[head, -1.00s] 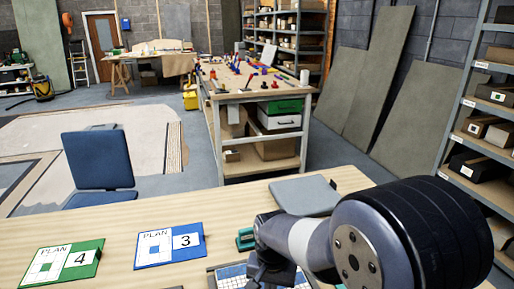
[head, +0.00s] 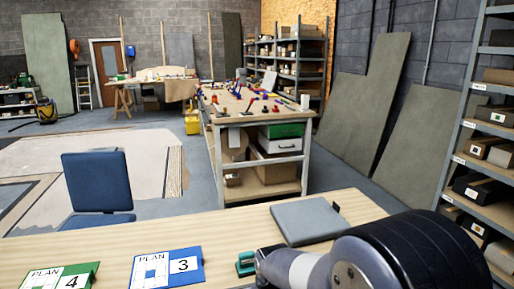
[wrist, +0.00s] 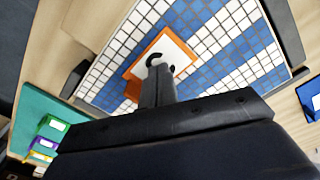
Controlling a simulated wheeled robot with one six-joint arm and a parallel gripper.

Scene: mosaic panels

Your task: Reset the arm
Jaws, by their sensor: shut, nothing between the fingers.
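My gripper (wrist: 155,88) is shut and empty in the wrist view, its dark fingers pointing at a mosaic panel. The panel (wrist: 205,22) has blue and white tiles inside a dark-edged frame. An orange piece with a white face (wrist: 172,52) shows on the panel behind the fingertips; I cannot tell whether the fingers touch it. In the head view my arm reaches in from the lower right, and its gripper end is below the picture's edge.
A green card marked 4 (head: 62,276) and a blue card marked 3 (head: 167,268) lie on the wooden table. A grey slab (head: 308,221) lies at the back right. A teal tray (wrist: 30,112) with small coloured boxes sits beside the panel. Shelves stand at the right.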

